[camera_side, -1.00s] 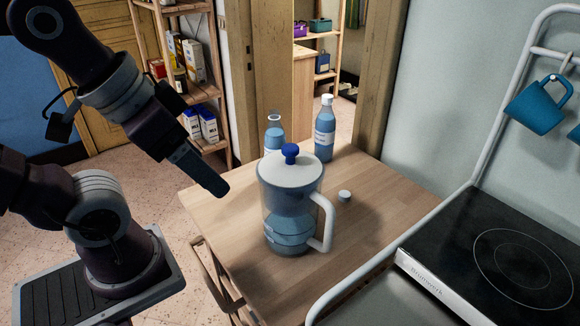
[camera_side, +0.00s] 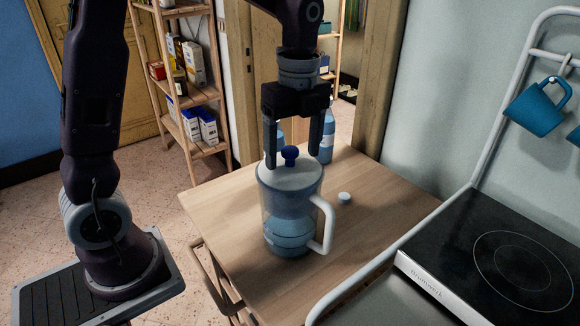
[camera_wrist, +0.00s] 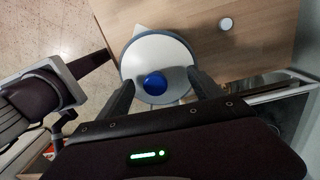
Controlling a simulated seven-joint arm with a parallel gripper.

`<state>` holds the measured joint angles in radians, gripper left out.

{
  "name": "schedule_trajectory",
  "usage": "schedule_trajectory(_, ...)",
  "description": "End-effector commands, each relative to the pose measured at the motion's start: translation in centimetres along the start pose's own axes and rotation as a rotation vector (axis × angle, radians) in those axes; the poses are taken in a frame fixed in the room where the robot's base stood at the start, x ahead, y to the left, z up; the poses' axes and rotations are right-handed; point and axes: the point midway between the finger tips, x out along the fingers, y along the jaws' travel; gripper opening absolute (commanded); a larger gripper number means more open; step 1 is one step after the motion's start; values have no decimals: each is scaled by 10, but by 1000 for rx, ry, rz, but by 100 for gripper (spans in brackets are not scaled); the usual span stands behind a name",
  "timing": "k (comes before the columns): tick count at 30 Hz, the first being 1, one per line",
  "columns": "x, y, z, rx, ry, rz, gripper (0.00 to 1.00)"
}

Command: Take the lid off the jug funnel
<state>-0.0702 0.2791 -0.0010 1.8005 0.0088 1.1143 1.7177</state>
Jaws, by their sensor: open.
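The jug (camera_side: 290,225) stands upright on the wooden table, clear with blue liquid and a white handle at its right. Its white lid (camera_side: 288,175) sits on top, with a blue knob (camera_side: 290,152) in the middle. My gripper (camera_side: 292,165) is open and points down over the lid, with one finger on each side of the knob and a gap to it. In the wrist view the blue knob (camera_wrist: 155,84) and white lid (camera_wrist: 147,57) lie between the fingers (camera_wrist: 157,82). Whether the fingertips touch the lid, I cannot tell.
A bottle (camera_side: 327,137) and another, partly hidden by my gripper, stand behind the jug. A small white cap (camera_side: 344,198) lies to its right on the table (camera_side: 225,215). A black hob (camera_side: 500,255) and white rail are at the right.

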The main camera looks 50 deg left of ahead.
Motion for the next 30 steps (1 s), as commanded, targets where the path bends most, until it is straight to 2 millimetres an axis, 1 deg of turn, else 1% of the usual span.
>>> schedule_trajectory(1,6,1,0,0,0,3,76)
schedule_trajectory(3,9,0,0,0,0,0,76)
schedule_trajectory(8,9,0,0,0,0,-1,76)
schedule_trajectory(11,9,0,0,0,0,-2,58)
schedule_trajectory(12,8,0,0,-1,0,-2,50)
schedule_trajectory(17,8,0,0,-1,0,-3,19)
schedule_trajectory(23,8,0,0,-1,0,-4,18)
schedule_trajectory(25,2,-1,0,-1,-1,-6,18)
schedule_trajectory(26,-3,-1,0,-1,-1,-7,18)
schedule_trajectory(29,-28,0,0,-2,-1,-10,18)
schedule_trajectory(30,-40,1,0,-1,-1,-10,18)
